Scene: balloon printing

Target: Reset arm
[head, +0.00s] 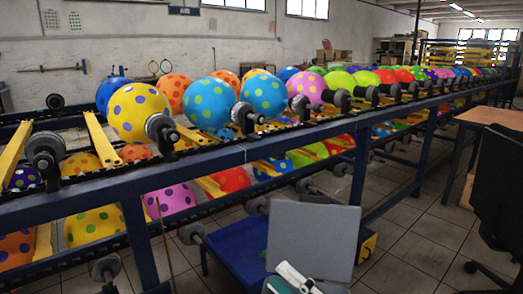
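I cannot clearly make out either gripper in the head view. No arm comes in from the left. I cannot pick out the right gripper's fingers, so I cannot tell whether they are open or shut or how far they are from the objects. Large polka-dotted balloons sit along the rack, among them a yellow one with purple dots (139,111) and blue ones with green dots (209,103). A grey upright panel (313,240) stands at the lower middle, with white and teal pieces (294,277) at its foot.
A long blue rack (245,153) with rollers and balloons on two levels crosses the view. A blue cart (238,247) stands beneath it. A black chair (503,190) and a brown-topped table (494,117) stand at the right. Tiled floor (405,245) lies open between panel and chair.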

